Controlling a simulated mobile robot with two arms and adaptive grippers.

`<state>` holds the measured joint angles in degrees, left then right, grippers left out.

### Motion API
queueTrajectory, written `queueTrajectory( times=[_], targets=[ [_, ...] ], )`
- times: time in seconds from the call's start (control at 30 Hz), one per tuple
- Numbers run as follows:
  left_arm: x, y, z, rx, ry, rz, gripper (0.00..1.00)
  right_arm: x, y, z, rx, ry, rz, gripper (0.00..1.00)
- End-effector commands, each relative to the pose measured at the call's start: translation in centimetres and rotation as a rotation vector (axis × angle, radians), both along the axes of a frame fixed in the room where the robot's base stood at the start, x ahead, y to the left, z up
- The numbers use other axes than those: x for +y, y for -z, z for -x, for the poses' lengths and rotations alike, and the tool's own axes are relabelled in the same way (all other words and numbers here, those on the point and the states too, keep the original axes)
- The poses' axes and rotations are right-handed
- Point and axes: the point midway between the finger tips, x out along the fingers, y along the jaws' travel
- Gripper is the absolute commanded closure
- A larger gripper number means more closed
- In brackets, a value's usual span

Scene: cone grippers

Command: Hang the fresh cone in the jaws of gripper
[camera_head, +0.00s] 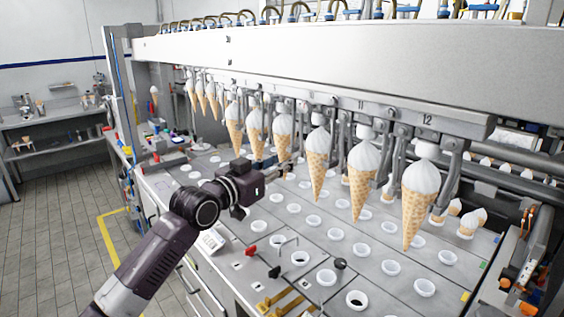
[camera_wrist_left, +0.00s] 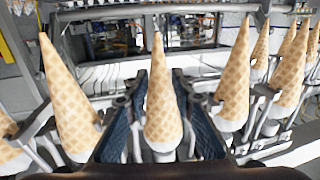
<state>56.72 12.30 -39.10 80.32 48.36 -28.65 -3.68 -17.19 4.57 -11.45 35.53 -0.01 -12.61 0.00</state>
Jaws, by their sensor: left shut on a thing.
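A row of ice cream cones with white tops and waffle bodies hangs point down from numbered jaws under the machine's long beam; the nearest cone (camera_head: 419,205) hangs at number 12. My left gripper (camera_head: 278,166) is at the middle of this row, by the tips of the hanging cones. In the left wrist view, a waffle cone (camera_wrist_left: 163,105) stands between the dark padded fingers of my left gripper (camera_wrist_left: 161,125), which is shut on it. That view shows the cones tip up. Whether a machine jaw also grips this cone is unclear. My right gripper is not in view.
The deck (camera_head: 325,252) below has rows of white round holders. Small cones (camera_head: 467,222) stand at the right behind the row. Neighbouring cones (camera_wrist_left: 70,100) and metal jaw arms are close on both sides of my left gripper. A side bench (camera_head: 55,113) stands at the left.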

Motion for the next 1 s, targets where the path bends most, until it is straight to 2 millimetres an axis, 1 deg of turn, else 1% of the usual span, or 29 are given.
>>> queueTrajectory(
  times=[0.37,1.0],
  targets=[
    [0.03,-0.05,0.0,-0.001,0.0,0.001,0.89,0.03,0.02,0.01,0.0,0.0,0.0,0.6],
    [0.03,0.57,0.0,-0.001,0.0,0.001,0.89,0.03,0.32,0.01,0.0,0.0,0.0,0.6]
  ],
)
